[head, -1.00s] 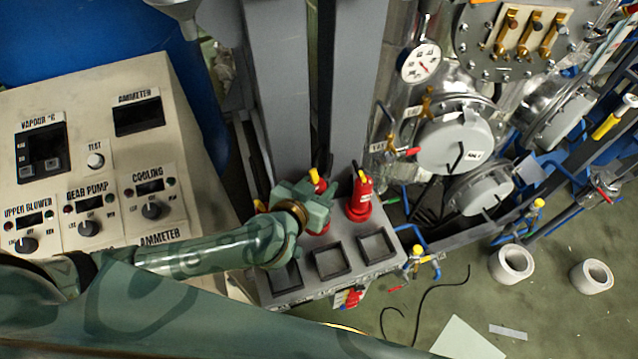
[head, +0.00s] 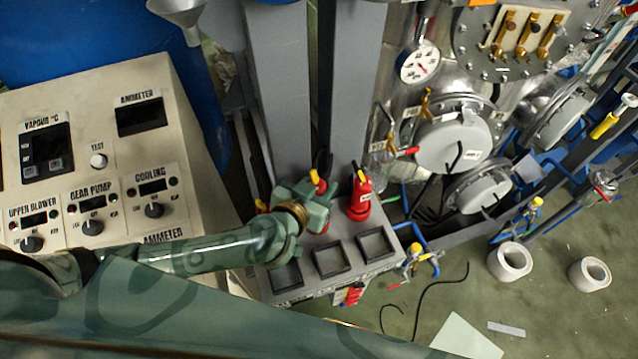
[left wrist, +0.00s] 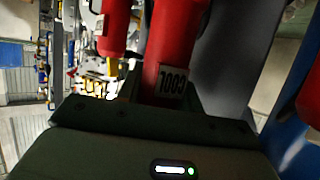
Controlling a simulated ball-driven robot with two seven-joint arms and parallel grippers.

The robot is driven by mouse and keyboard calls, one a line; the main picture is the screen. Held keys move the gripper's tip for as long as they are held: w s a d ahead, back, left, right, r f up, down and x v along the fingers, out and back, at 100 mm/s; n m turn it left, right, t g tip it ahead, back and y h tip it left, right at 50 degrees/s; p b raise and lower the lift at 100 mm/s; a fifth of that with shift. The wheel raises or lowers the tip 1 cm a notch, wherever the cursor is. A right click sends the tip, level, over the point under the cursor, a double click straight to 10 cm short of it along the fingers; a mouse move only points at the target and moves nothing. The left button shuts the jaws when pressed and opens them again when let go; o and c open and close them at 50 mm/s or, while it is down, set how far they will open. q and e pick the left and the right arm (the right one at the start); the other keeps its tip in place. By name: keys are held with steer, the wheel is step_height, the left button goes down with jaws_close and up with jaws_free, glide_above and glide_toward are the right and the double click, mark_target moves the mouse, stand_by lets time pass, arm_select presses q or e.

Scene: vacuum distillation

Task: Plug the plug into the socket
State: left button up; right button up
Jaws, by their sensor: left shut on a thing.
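My left gripper (head: 312,203) is over the grey socket box and shut on a red plug with a yellow top (head: 318,184). In the left wrist view the same red plug (left wrist: 172,45) stands between the fingers, its "COOL" label upside down. A second red plug (head: 360,200) stands upright on the box just to the right. My right gripper is not in view.
The grey box (head: 352,283) has three square recesses along its front. A control panel (head: 75,130) stands at the left, and grey posts (head: 278,90) rise behind. Steel vessels, blue pipes and a pressure gauge (head: 420,62) crowd the right. Two white rings (head: 510,262) lie on the floor.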

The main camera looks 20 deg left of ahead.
arm_select(q)
steer(key=shift+r, duration=0.1)
steer(key=shift+f+b, duration=0.75)
steer(key=shift+f, duration=1.3)
steer(key=o, duration=1.2)
steer(key=shift+s, duration=0.1)
steer(key=v, duration=1.6)
steer(key=shift+s, duration=0.15)
steer(key=shift+f, duration=0.1)
